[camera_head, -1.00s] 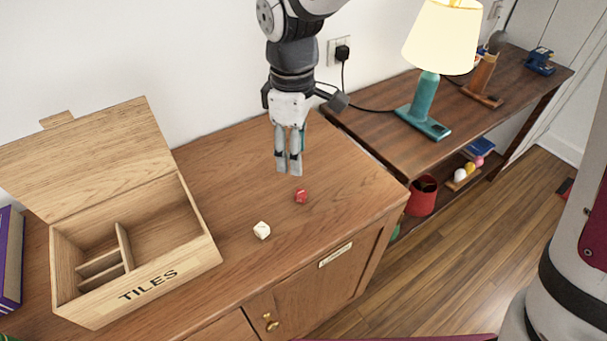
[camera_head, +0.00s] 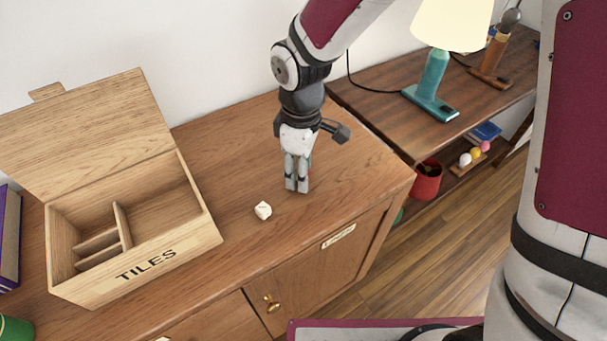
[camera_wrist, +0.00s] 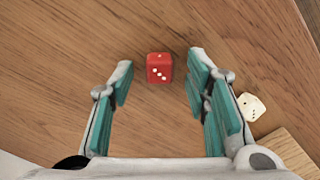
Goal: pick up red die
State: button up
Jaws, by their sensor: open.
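The red die (camera_wrist: 159,68) lies on the wooden cabinet top. In the wrist view it sits between the two fingertips, slightly beyond them, with clear gaps on both sides. My gripper (camera_wrist: 158,72) is open with teal pads facing the die. In the head view my gripper (camera_head: 297,189) points down low over the cabinet top, and the die is almost wholly hidden behind its fingers; a small speck of red shows beside them. Whether the fingertips touch the wood cannot be told.
A white die (camera_head: 263,211) lies left of my gripper; it also shows in the wrist view (camera_wrist: 251,107). An open wooden TILES box (camera_head: 210,229) stands further left. A lower table (camera_head: 385,123) with a teal lamp (camera_head: 432,88) is at right. The cabinet's right edge is near.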

jog(key=c, duration=0.9)
jog(key=shift+r, duration=0.8)
notch_tip(320, 180, up, 2)
jog(key=shift+r+p, duration=0.15)
jog(key=shift+p, duration=0.25)
jog(key=s, duration=1)
jog(key=s+d+r+p, duration=0.1)
jog(key=s, duration=0.5)
jog(key=shift+d+r, duration=0.1)
jog(key=shift+w, duration=0.1)
